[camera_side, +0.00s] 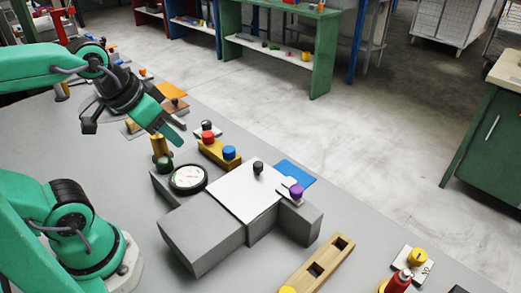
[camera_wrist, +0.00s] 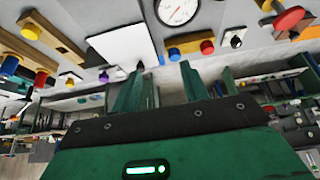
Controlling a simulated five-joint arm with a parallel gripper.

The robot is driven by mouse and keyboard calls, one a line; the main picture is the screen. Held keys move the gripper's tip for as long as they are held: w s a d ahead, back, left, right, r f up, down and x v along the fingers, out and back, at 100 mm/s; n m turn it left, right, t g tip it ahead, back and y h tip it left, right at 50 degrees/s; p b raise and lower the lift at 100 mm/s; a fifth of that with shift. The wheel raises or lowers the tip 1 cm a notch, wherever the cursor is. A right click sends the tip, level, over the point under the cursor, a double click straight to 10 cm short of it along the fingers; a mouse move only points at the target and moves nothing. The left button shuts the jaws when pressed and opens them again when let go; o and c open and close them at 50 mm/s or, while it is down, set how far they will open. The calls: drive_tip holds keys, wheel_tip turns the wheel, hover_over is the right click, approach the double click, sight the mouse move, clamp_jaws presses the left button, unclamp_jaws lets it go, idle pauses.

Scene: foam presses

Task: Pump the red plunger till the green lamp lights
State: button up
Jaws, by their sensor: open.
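The red plunger (camera_side: 207,135) is a red knob at one end of a yellow block, beside a blue knob (camera_side: 229,152). It also shows in the wrist view (camera_wrist: 207,47). A dark green dome (camera_side: 165,164), perhaps the lamp, stands beside a round white gauge (camera_side: 187,178) and looks unlit. The gauge is partly cut off in the wrist view (camera_wrist: 180,10). My gripper (camera_side: 175,130) is above the bench, left of the red plunger in the side view and apart from it. Its two fingers stand apart with nothing between them in the wrist view (camera_wrist: 161,72).
A grey housing (camera_side: 205,232) with a white top (camera_side: 243,190) carries a black knob (camera_side: 258,167). A purple knob (camera_side: 296,191) and blue pad (camera_side: 294,171) are beside it. A brass post (camera_side: 159,145) stands close below my gripper. A slotted wooden block (camera_side: 330,258) lies at front right.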

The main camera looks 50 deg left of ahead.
drive_tip(key=shift+w+a+r, duration=0.1)
drive_tip(key=shift+a, duration=0.05)
drive_tip(key=c, duration=0.7)
drive_tip(key=shift+w+a, duration=0.15)
clamp_jaws()
drive_tip(key=w+a+f+m+g, duration=0.1)
drive_tip(key=w+a+g, duration=0.1)
drive_tip(key=a, duration=1.1)
drive_tip(key=w+a+m+g, duration=0.2)
drive_tip(key=w+a+g, duration=0.1)
drive_tip(key=a, duration=1)
drive_tip(key=shift+w+f, duration=0.3)
drive_tip(key=shift+f, duration=0.1)
drive_tip(key=shift+w+d+f, duration=0.1)
drive_tip(key=shift+w+f, duration=0.05)
drive_tip(key=shift+f, duration=1.6)
drive_tip(key=shift+w+d+f, duration=0.1)
drive_tip(key=shift+w+f, duration=0.05)
drive_tip(key=shift+f, duration=1.55)
